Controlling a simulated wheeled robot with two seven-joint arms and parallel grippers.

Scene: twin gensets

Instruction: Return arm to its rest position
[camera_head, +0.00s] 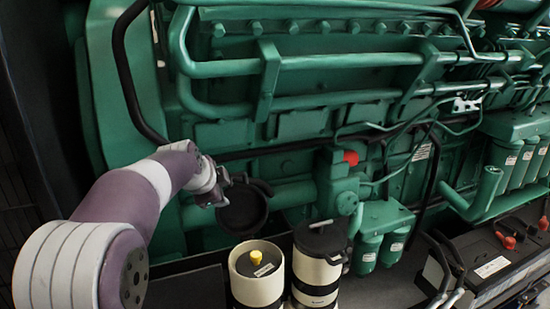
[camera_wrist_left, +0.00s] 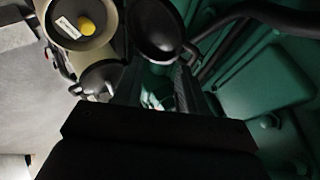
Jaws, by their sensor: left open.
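My left arm comes in from the left in the head view, and its gripper (camera_head: 222,190) is in front of the green engine. In the left wrist view, the dark fingers of the left gripper (camera_wrist_left: 158,82) stand apart with nothing visible held between them. A black round open cup (camera_head: 242,210) is just beside the gripper in the head view. The black cup (camera_wrist_left: 157,28) is also just beyond the fingers in the left wrist view; I cannot tell whether they touch. My right gripper is out of both views.
A cream canister with a yellow knob (camera_head: 257,272) and a black-lidded cream canister (camera_head: 318,262) stand below the gripper. Green engine pipes (camera_head: 330,60) fill the background. Green filters (camera_head: 380,235) and a black battery (camera_head: 490,262) are to the right.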

